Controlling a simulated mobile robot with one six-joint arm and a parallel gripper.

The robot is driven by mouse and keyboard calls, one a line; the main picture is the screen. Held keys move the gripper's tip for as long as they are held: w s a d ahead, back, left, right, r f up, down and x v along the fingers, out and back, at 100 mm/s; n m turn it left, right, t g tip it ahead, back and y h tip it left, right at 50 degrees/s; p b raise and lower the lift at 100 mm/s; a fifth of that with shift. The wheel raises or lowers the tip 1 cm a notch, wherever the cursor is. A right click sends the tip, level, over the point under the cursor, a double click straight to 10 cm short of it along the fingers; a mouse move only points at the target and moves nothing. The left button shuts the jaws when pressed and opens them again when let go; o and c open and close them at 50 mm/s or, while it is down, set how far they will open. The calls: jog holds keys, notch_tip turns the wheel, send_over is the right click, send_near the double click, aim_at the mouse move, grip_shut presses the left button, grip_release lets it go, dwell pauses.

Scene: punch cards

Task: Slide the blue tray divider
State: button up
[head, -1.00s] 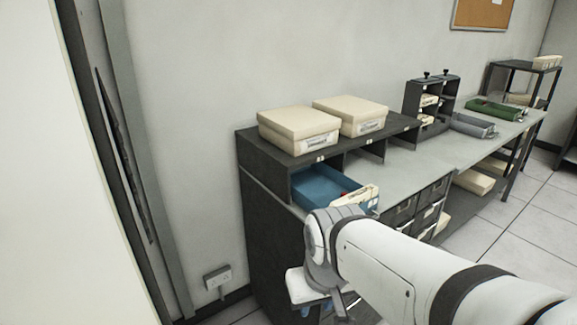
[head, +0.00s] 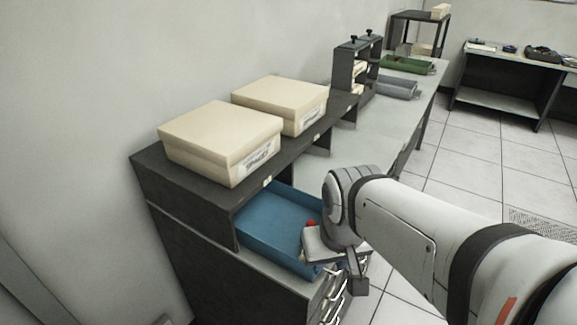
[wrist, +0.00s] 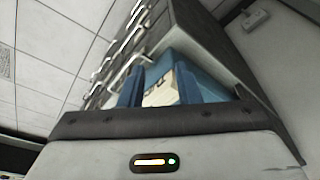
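The blue tray (head: 268,228) sits in the left bay under the dark shelf, partly hidden by my arm in the head view. A small red knob (head: 311,223) shows inside it, beside my wrist; I cannot tell whether it belongs to the divider. The divider itself cannot be made out clearly. My gripper (wrist: 160,78) is open in the wrist view, its two blue fingers apart. A cream card with print (wrist: 160,92) shows between and beyond the fingers, with the blue tray (wrist: 208,82) behind. Whether the fingers touch anything is unclear.
Two cream boxes (head: 222,140) (head: 283,103) stand on the shelf top (head: 190,188). A dark rack (head: 352,66), a grey tray (head: 397,88) and a green tray (head: 407,65) stand farther along the bench. Drawer handles line the bench front below my gripper. Tiled floor lies to the right.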

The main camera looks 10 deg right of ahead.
jog(key=n+g+p, duration=0.3)
jog(key=n+p, duration=0.3)
jog(key=p, duration=0.1)
send_near(312, 223)
jog(key=shift+s+f, duration=0.25)
jog(key=shift+s, duration=0.2)
jog(key=shift+w+f, duration=0.15)
jog(key=shift+w, duration=0.15)
jog(key=shift+w+f, duration=0.1)
jog(key=shift+f, duration=0.2)
notch_tip(312, 223, down, 7)
jog(key=shift+f+p, duration=0.15)
jog(key=shift+p, duration=0.35)
grip_shut()
